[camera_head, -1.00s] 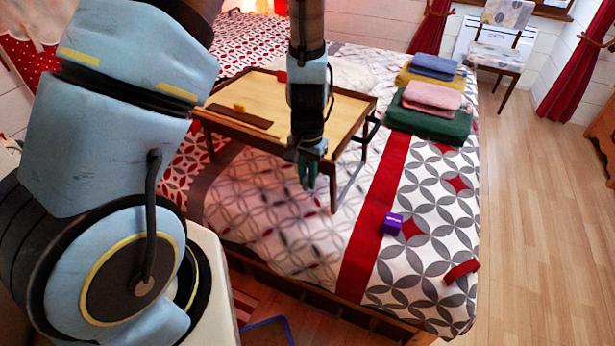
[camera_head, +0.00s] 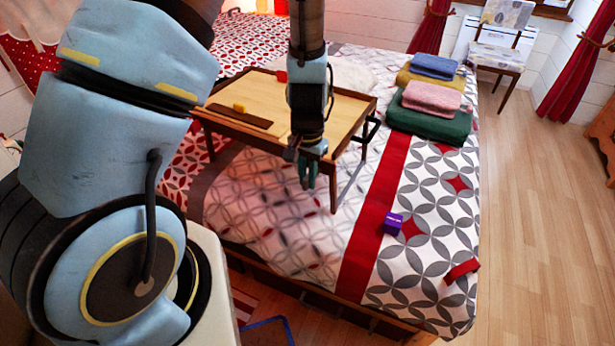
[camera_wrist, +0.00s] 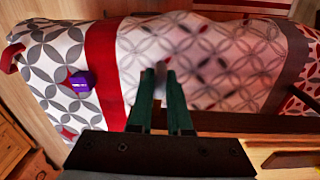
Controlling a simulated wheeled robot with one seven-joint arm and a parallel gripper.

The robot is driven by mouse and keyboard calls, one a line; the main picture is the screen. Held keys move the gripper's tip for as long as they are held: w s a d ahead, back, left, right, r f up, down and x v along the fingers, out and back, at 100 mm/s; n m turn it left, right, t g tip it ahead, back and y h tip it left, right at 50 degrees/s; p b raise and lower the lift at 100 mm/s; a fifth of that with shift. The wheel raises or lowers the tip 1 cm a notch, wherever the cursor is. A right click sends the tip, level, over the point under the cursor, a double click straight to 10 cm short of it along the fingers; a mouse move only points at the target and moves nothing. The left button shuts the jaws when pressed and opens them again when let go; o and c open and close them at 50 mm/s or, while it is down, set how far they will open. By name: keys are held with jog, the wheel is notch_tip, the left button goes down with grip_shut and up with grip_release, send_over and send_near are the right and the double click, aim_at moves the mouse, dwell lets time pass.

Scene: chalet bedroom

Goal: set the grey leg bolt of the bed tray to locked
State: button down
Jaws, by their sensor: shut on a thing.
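The bed tray (camera_head: 345,108) is a light wooden top with a dark brown frame, standing on legs on the bed. Its frame edge also shows in the wrist view (camera_wrist: 240,123). My gripper (camera_head: 307,182) points down at the tray's near side, by the front edge. In the wrist view, its two green fingers (camera_wrist: 161,76) come together around a small grey piece (camera_wrist: 160,80), which looks like the grey leg bolt. The fingers hide most of it, and I cannot tell its setting.
A purple box (camera_head: 392,223) and a red piece (camera_head: 462,270) lie on the bed to the right. Folded towels (camera_head: 430,122) are stacked behind them. Wooden floor (camera_head: 535,220) is clear at the right. The bedspread before the tray is bare.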

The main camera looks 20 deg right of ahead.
jog(key=shift+w+d+p, duration=0.35)
jog(key=shift+w+d, duration=1.05)
jog(key=shift+d, duration=0.1)
jog(key=c, duration=0.8)
grip_release()
jog(key=shift+c, duration=0.2)
notch_tip(320, 180, up, 11)
jog(key=b, duration=0.2)
jog(key=shift+f, duration=0.1)
